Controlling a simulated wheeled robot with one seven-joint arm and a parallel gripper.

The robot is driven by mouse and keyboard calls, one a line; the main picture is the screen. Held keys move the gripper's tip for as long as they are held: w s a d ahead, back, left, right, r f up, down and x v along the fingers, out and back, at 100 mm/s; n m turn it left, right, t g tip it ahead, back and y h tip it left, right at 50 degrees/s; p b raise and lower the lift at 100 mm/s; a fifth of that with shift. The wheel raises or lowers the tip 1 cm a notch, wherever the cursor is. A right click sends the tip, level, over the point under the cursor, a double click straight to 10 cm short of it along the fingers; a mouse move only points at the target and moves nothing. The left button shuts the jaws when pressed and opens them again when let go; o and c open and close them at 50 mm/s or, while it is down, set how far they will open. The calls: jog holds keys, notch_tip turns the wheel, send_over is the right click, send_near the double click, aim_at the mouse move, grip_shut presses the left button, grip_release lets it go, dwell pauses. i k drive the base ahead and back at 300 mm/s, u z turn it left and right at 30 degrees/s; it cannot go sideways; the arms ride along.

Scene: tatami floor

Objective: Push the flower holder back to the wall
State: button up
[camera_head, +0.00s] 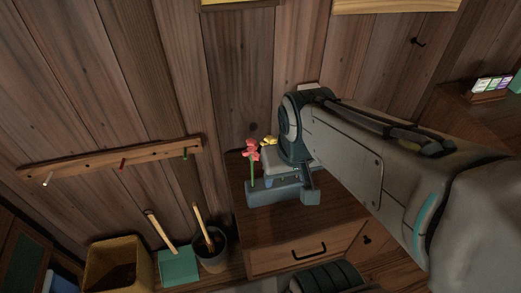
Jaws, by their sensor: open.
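The flower holder (265,194) looks like a low blue-grey block on the wooden cabinet top. A red flower (252,150) rises from its left end, and a yellow flower (269,140) shows just behind. My gripper (296,183) is open, at the right part of the holder, with one dark finger by its right end. The holder and gripper are close in colour and overlap in view, so I cannot tell whether they touch. My arm comes in from the right and hides part of the cabinet top and wall behind.
The plank wall (225,115) stands behind the cabinet (265,230), which has a drawer with a black handle (309,252). Lower left are a tan bin (117,262), a teal dustpan (178,266) and a dark bucket (211,254). A peg rail (110,160) is on the wall.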

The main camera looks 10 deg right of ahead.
aim_at(259, 195)
jog(key=k, duration=1)
jog(key=z, duration=1.95)
jog(key=i, duration=1.35)
jog(key=u, duration=2.6)
